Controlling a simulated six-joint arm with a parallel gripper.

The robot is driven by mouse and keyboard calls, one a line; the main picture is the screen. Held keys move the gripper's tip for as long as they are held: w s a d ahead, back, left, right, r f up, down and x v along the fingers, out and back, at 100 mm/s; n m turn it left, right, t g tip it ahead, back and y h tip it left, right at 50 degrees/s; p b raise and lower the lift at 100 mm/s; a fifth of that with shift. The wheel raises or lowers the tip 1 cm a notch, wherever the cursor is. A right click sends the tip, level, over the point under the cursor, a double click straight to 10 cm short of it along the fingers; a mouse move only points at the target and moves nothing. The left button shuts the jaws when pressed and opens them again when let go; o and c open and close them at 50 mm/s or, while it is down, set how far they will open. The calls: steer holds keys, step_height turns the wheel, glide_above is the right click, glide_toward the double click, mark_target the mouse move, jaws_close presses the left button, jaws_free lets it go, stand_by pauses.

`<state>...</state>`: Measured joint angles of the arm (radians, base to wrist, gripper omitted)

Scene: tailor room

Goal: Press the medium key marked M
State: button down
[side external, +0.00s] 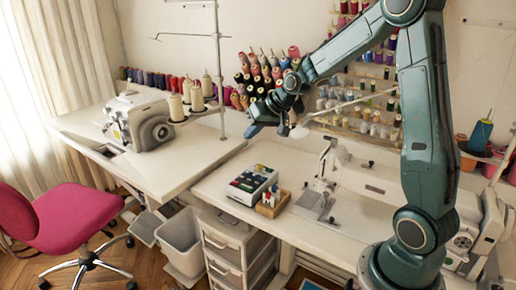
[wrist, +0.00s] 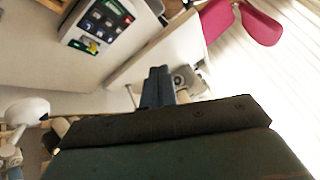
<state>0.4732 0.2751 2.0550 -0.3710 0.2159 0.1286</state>
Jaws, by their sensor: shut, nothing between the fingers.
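A white box with a dark panel of keys (side external: 250,181) sits on the near right table. It also shows in the wrist view (wrist: 68,30), at the upper left, with several small coloured and dark keys. The marks are too small to read, so I cannot tell which key is M. My gripper (side external: 252,131) is shut and empty. It is in the air, well above the table and apart from the key box. In the wrist view its closed fingers (wrist: 157,74) point away from the keys, which lie to their upper left.
A small wooden box (side external: 272,203) with bottles stands right beside the key box. A white sewing machine (side external: 345,178) is to its right. Another machine (side external: 142,121) stands on the left table. A thin metal thread stand (side external: 219,70) rises near my gripper. Thread cones fill the back.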

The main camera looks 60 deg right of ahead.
mark_target(255, 176)
steer(key=w+d+f+m+t, duration=0.1)
steer(key=w+d+f+m, duration=0.2)
steer(key=d+f, duration=0.7)
steer(key=shift+w+f, duration=0.25)
steer(key=shift+w, duration=0.7)
steer(key=shift+f, duration=0.15)
steer(key=shift+f, duration=4.3)
steer(key=shift+f, duration=0.85)
steer(key=shift+r, duration=0.85)
